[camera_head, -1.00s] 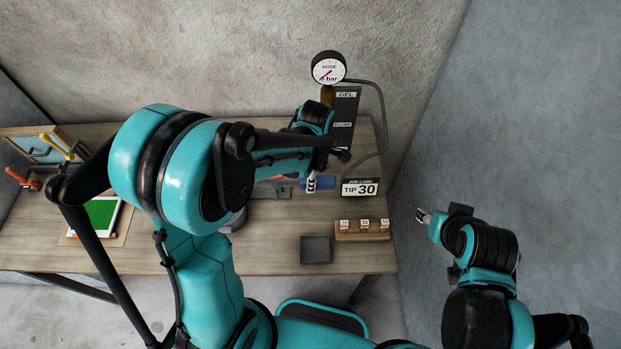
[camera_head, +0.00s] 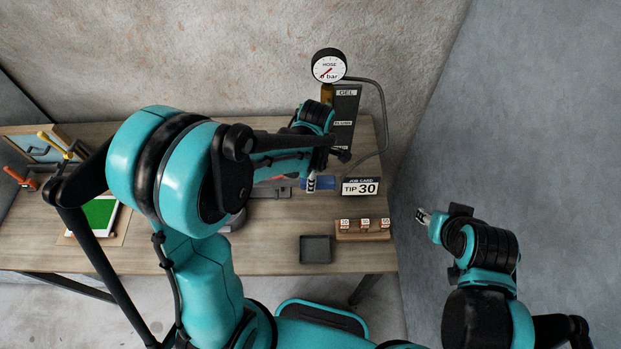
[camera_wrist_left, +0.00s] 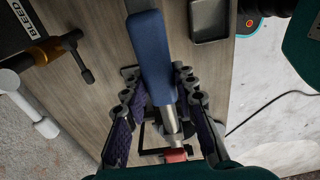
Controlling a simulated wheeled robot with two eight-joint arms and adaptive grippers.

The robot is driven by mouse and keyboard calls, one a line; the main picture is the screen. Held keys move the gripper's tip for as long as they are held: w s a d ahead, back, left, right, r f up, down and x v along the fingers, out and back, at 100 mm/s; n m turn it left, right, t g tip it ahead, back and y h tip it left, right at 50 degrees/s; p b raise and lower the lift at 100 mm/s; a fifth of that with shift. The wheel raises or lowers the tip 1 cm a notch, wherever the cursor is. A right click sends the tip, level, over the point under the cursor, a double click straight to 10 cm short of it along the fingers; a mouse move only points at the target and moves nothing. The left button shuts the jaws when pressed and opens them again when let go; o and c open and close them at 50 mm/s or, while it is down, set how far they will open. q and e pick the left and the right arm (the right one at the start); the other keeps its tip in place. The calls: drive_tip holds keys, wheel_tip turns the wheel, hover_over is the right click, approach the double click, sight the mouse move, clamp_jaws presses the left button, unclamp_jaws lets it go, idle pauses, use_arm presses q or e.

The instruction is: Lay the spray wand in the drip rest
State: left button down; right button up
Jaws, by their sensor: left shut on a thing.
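My left gripper (camera_head: 311,183) is over the middle right of the workbench. In the left wrist view its two fingers (camera_wrist_left: 166,122) are shut around the metal neck of the spray wand (camera_wrist_left: 156,60), which has a blue handle and a red part at the lower end. The blue handle also shows in the head view (camera_head: 323,183). A dark frame, perhaps the drip rest (camera_wrist_left: 146,152), lies below the wand's red end, partly hidden by wand and fingers. I cannot tell whether they touch. My right gripper (camera_head: 422,216) is off the bench's right side, its jaw too small to judge.
A dark square tray (camera_head: 316,250) sits near the front edge, beside a wooden block with small tips (camera_head: 362,229). A job card reading TIP 30 (camera_head: 361,187) and a hose gauge (camera_head: 328,66) stand behind. A green panel (camera_head: 100,214) lies left.

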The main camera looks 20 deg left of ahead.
use_arm(q)
drive_tip(key=shift+f+b, duration=1.1)
drive_tip(key=shift+f, duration=0.1)
drive_tip(key=c, duration=1.1)
unclamp_jaws()
drive_tip(key=shift+c, duration=0.2)
drive_tip(key=shift+r, duration=0.15)
drive_tip(key=r, duration=1.2)
drive_tip(key=shift+d, duration=0.3)
drive_tip(key=shift+f, duration=0.1)
drive_tip(key=shift+s+a+f, duration=0.1)
drive_tip(key=shift+f, duration=0.1)
drive_tip(key=s+a+f+m+t+b, duration=0.2)
drive_tip(key=s+f+m+b, duration=0.3)
drive_tip(key=m, duration=0.5)
drive_tip(key=s+a+f+m+t+b, duration=0.3)
drive_tip(key=s+f+m+t+b, duration=0.2)
drive_tip(key=f+m+b, duration=0.3)
drive_tip(key=m+b, duration=0.2)
drive_tip(key=m, duration=0.1)
drive_tip(key=shift+a+f+h, duration=0.15)
drive_tip(key=shift+f+h, duration=0.15)
drive_tip(key=shift+f, duration=0.1)
